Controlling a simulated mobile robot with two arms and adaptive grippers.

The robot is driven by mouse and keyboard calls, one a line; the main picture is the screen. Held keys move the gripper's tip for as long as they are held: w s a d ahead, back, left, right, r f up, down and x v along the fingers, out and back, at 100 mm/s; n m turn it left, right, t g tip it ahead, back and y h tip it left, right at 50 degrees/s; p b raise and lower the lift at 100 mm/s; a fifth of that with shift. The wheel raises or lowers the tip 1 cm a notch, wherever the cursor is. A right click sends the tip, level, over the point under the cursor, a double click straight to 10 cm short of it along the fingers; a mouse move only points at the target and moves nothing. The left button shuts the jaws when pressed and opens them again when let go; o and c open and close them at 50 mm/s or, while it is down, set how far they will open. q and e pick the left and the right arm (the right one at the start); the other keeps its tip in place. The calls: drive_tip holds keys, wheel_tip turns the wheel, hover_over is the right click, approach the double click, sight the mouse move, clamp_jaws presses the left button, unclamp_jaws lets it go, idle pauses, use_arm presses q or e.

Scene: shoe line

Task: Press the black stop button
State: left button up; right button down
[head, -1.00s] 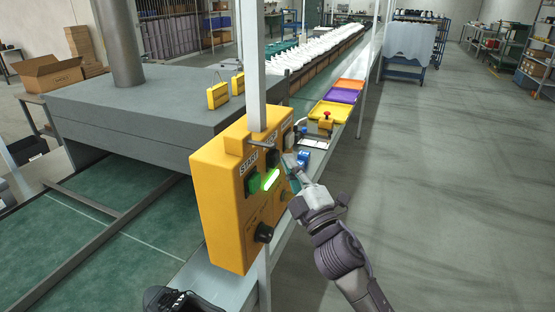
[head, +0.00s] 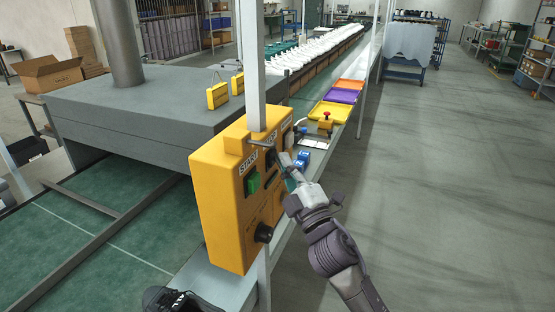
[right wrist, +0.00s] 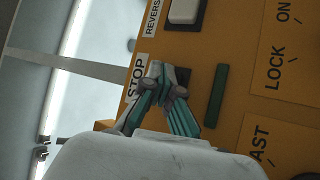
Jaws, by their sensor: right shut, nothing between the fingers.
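The yellow control box (head: 222,205) is fixed to a grey post and shows a green start button (head: 252,183). The black stop button (head: 271,157) is above and to its right, partly covered by my right gripper (head: 284,161). In the right wrist view, my right gripper (right wrist: 166,86) is shut and empty, its tips in front of the stop button (right wrist: 184,75), beside the STOP label (right wrist: 136,78). The fingers hide much of the button; the tips appear to touch it. The indicator bar (right wrist: 216,96) is dark green and unlit. My left gripper is not in view.
A pale button (right wrist: 184,11) with a REVERSE label sits close to the stop button. A black knob (head: 263,233) is low on the box. Blue blocks (head: 303,159) and coloured trays (head: 330,113) lie on the ledge behind. The floor at right (head: 440,200) is clear.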

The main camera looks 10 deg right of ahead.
idle(0.4)
drive_tip(key=shift+s+d, duration=0.55)
drive_tip(key=shift+d, duration=0.15)
drive_tip(key=s+d, duration=0.2)
drive_tip(key=d+p, duration=0.1)
drive_tip(key=d, duration=0.1)
drive_tip(key=shift+s+d, duration=0.1)
drive_tip(key=shift+s, duration=0.3)
idle(0.3)
